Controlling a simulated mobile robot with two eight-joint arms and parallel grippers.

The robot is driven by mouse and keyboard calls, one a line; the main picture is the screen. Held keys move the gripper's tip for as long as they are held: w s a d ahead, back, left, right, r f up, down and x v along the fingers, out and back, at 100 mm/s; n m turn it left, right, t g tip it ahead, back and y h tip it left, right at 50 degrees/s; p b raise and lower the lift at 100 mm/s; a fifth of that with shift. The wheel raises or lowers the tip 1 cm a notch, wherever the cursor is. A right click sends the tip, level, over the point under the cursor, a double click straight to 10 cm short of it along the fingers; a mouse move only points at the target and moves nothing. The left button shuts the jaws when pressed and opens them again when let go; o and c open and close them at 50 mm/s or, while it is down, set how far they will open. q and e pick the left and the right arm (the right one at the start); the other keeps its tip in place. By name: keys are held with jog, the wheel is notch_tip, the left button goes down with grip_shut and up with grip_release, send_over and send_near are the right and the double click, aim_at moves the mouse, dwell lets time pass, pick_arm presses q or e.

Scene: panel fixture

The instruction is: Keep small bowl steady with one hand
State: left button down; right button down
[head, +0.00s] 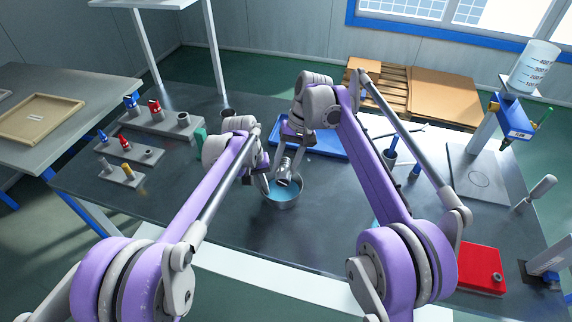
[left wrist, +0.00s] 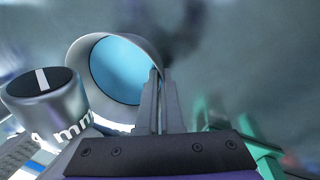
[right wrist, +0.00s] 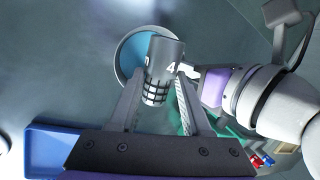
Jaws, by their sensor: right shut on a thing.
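The small bowl (head: 284,203) is metal with a blue inside and stands on the dark table. It also shows in the left wrist view (left wrist: 118,70) and the right wrist view (right wrist: 128,57). My left gripper (head: 264,180) is at its rim. In the left wrist view its fingers (left wrist: 160,75) are close together with the rim between their tips. My right gripper (right wrist: 160,82) is shut on a grey cylinder (right wrist: 165,58) marked "4 mm", with a black-topped end (left wrist: 42,84). The cylinder is tilted over the bowl and hides part of its inside.
A blue tray (head: 322,140) lies behind my right arm. Grey racks (head: 160,124) with coloured pieces stand at the left. A red block (head: 480,268) and a square grey plate (head: 478,178) are at the right. The table in front of the bowl is clear.

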pick_arm(q)
jog(key=c, duration=1)
grip_release()
jog(key=shift+f, duration=0.1)
pick_arm(e)
jog(key=shift+w, duration=0.1)
